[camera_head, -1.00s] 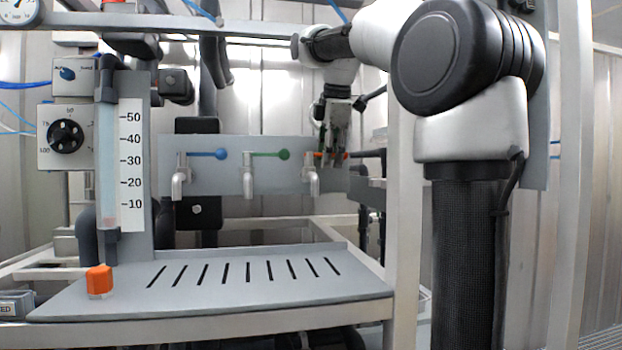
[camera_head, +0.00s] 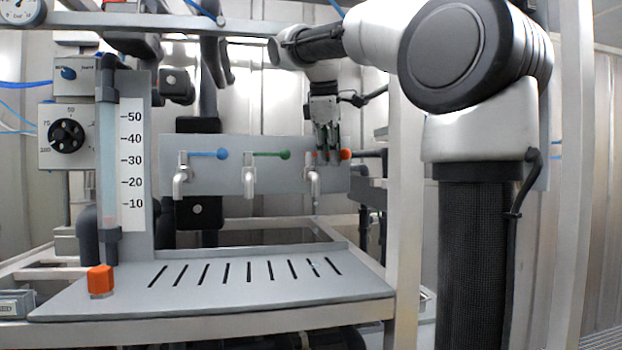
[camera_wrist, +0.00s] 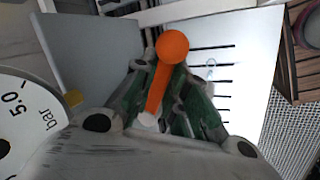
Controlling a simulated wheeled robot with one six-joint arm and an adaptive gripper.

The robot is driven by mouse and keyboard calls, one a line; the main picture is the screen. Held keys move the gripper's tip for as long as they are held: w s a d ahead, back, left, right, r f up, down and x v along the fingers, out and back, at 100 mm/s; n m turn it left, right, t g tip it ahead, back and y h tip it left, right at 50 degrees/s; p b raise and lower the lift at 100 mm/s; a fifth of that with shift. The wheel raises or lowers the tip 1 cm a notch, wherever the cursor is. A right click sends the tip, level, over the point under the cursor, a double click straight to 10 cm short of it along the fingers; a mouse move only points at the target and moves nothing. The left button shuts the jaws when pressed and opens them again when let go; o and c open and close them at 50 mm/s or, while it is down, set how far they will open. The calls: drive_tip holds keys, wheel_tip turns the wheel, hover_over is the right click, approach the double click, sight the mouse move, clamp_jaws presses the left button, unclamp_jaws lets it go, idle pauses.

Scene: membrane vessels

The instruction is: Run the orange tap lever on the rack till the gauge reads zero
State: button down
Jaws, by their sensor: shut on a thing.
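The orange lever belongs to the rightmost tap (camera_head: 314,180) on the rack panel (camera_head: 225,180). Its orange ball knob (camera_head: 346,154) shows just right of my gripper (camera_head: 328,158) in the head view. In the wrist view the orange lever (camera_wrist: 158,88) lies between the green-padded fingers of my gripper (camera_wrist: 165,105), with the ball beyond their tips. My gripper is shut on the lever. A small pale streak shows under this tap's spout. A round dial gauge (camera_head: 18,10) is cut off at the top left. A clear tube (camera_head: 108,160) stands beside a 10-to-50 scale; its level is unclear.
A blue-lever tap (camera_head: 180,182) and a green-lever tap (camera_head: 248,182) stand left on the same panel. A slotted tray (camera_head: 210,295) lies below, with an orange block (camera_head: 100,280) at its left. A frame post (camera_head: 403,200) stands close right of the panel.

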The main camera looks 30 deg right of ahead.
drive_tip(key=m+g, duration=0.1)
drive_tip(key=m, duration=0.1)
drive_tip(key=s+a+m+g+h, duration=0.1)
drive_tip(key=m, duration=0.2)
drive_tip(key=s+a+m, duration=0.1)
drive_tip(key=m, duration=0.1)
drive_tip(key=shift+a+r+m+g, duration=0.1)
drive_tip(key=shift+a+m+g, duration=0.05)
drive_tip(key=shift+m+g, duration=0.2)
drive_tip(key=c, duration=2.2)
unclamp_jaws()
drive_tip(key=shift+s+r+m+g, duration=0.25)
drive_tip(key=shift+s+m, duration=0.25)
drive_tip(key=shift+m, duration=0.15)
drive_tip(key=o, duration=0.8)
drive_tip(key=shift+a, duration=0.1)
drive_tip(key=shift+w, duration=0.1)
drive_tip(key=shift+f, duration=0.15)
